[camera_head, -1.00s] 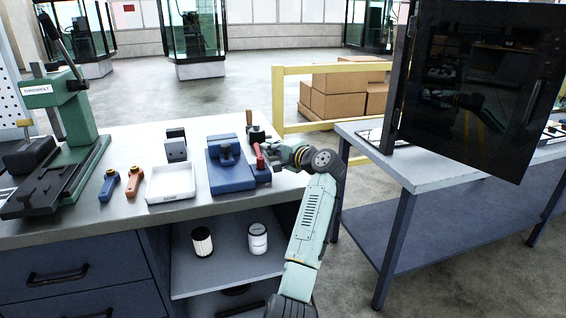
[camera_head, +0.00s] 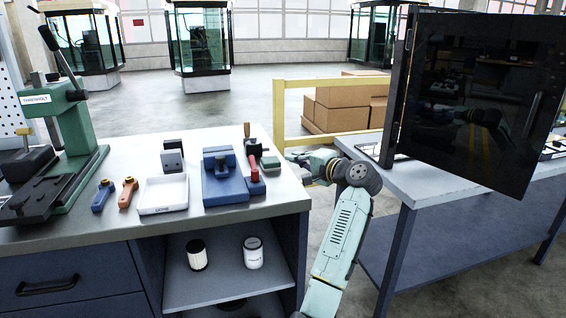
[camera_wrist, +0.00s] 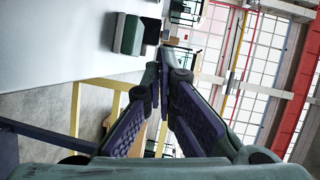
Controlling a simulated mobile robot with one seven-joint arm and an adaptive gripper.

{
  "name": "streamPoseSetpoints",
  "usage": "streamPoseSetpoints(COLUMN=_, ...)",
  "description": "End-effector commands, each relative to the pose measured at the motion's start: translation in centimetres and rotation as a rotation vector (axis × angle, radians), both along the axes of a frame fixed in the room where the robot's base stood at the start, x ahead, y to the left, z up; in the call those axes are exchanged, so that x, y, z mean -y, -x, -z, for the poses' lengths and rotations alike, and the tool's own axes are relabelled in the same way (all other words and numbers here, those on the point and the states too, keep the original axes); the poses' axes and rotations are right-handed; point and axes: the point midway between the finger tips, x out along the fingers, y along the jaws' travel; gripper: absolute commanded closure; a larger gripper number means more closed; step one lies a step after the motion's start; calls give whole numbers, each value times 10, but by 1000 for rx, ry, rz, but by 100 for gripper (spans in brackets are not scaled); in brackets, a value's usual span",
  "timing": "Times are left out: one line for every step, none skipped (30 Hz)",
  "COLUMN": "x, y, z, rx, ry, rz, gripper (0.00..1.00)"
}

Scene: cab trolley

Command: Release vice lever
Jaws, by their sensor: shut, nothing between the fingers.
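The blue vice (camera_head: 223,182) sits on the left bench in the head view. A red upright lever (camera_head: 254,168) stands at its right side, on a small blue base (camera_head: 256,187). I cannot tell from here how the lever joins the vice. My gripper (camera_head: 291,157) is to the right of the lever, apart from it, by the bench's right edge. In the wrist view my gripper (camera_wrist: 163,62) has its fingers together with nothing between them. The lever does not clearly show in the wrist view.
A white tray (camera_head: 163,194) and two small handles, blue (camera_head: 103,196) and orange (camera_head: 128,192), lie left. A dark panel (camera_head: 470,95) stands on the right table.

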Motion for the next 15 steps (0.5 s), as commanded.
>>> streamPoseSetpoints(x=10, y=5, z=1, rx=1, ry=0, rz=4, gripper=100)
streamPoseSetpoints(x=14, y=7, z=0, rx=0, ry=-1, rz=4, gripper=100)
streamPoseSetpoints(x=18, y=10, z=-1, rx=0, ry=-1, rz=4, gripper=100)
streamPoseSetpoints(x=20, y=11, z=-2, rx=1, ry=0, rz=3, gripper=100)
streamPoseSetpoints(x=23, y=13, z=-2, rx=1, ry=0, rz=3, gripper=100)
streamPoseSetpoints(x=25, y=15, z=-3, rx=1, ry=0, rz=3, gripper=100)
streamPoseSetpoints(x=26, y=16, z=-3, rx=0, ry=-1, rz=3, gripper=100)
streamPoseSetpoints(x=28, y=16, z=-4, rx=0, ry=-1, rz=3, gripper=100)
streamPoseSetpoints(x=29, y=17, z=-4, rx=0, ry=-1, rz=3, gripper=100)
streamPoseSetpoints(x=29, y=17, z=-4, rx=0, ry=-1, rz=2, gripper=100)
streamPoseSetpoints(x=29, y=18, z=-5, rx=0, ry=-1, rz=2, gripper=100)
streamPoseSetpoints(x=29, y=18, z=-5, rx=0, ry=-1, rz=2, gripper=100)
streamPoseSetpoints(x=29, y=18, z=-5, rx=0, ry=-1, rz=2, gripper=100)
streamPoseSetpoints(x=29, y=18, z=-5, rx=0, ry=-1, rz=2, gripper=100)
streamPoseSetpoints(x=29, y=18, z=-5, rx=0, ry=-1, rz=2, gripper=100)
